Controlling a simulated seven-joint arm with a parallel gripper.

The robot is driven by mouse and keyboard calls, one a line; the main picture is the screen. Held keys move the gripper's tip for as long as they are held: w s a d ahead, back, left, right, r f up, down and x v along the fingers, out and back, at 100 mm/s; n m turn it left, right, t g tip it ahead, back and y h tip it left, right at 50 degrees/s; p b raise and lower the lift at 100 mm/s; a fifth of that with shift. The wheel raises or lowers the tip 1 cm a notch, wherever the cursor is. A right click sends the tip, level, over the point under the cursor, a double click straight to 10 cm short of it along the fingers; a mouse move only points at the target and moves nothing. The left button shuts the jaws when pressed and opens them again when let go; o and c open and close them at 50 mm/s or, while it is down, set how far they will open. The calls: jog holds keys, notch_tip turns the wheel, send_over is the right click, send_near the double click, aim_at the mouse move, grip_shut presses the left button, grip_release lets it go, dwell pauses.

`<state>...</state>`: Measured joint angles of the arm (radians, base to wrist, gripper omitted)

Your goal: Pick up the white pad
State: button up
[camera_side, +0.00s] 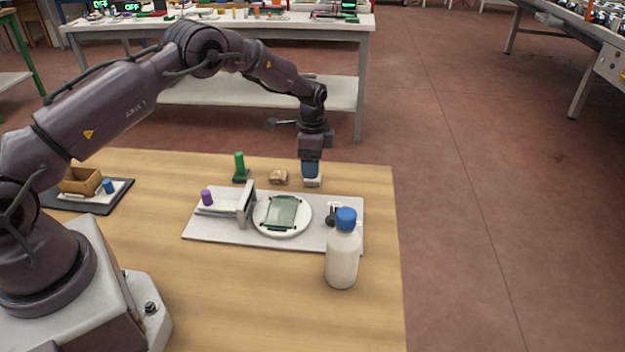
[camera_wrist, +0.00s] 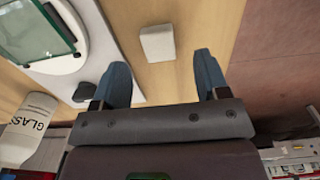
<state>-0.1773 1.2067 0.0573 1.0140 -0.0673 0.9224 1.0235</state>
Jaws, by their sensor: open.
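The white pad (camera_wrist: 157,43) is a small pale block lying on the wooden table in the wrist view. It lies ahead of the gap between my fingertips, untouched by them. In the side view the pad (camera_side: 312,183) shows just below my gripper (camera_side: 311,172), at the back edge of the grey plate. My gripper also shows in the wrist view (camera_wrist: 162,70), with two blue fingers spread apart and nothing between them.
A grey plate (camera_side: 207,233) carries a round white disc with a glass pane (camera_side: 284,212). A white bottle with a blue cap (camera_side: 342,258) stands at its front right. A beige block (camera_side: 278,177) and green post (camera_side: 240,166) stand behind. The table's right edge is near.

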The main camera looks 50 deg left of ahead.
jog(key=shift+f, duration=2)
jog(key=c, duration=1)
jog(key=shift+r, duration=0.1)
